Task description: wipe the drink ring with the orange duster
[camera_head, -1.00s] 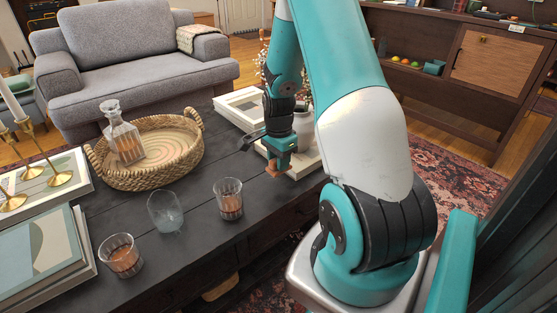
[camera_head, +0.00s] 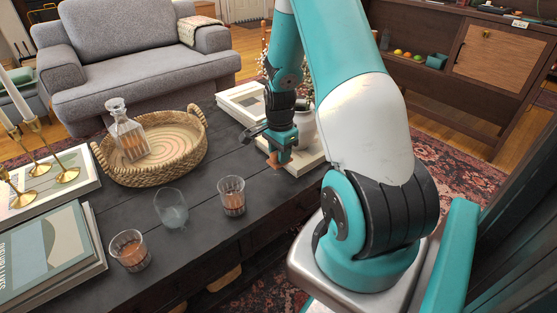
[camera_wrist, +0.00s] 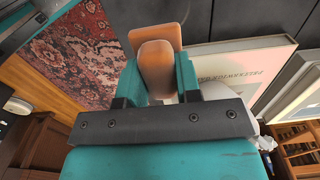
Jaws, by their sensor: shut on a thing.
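My gripper (camera_head: 279,155) is shut on the orange duster, over the right part of the dark table (camera_head: 190,255). The duster's orange-brown end (camera_head: 277,164) shows just below the fingers, low by the table top; I cannot tell if it touches. In the wrist view the duster's rounded handle (camera_wrist: 156,68) sits between the teal fingers (camera_wrist: 157,88), with its flat block (camera_wrist: 155,37) beyond. I cannot make out a drink ring on the table in either view.
Three glasses (camera_head: 231,196) (camera_head: 171,209) (camera_head: 130,251) stand on the table left of my gripper. A woven tray (camera_head: 180,170) holds a decanter (camera_head: 127,135). Pale books (camera_head: 240,100) and a plant pot (camera_head: 306,125) are close behind my gripper. More books (camera_head: 50,250) lie left.

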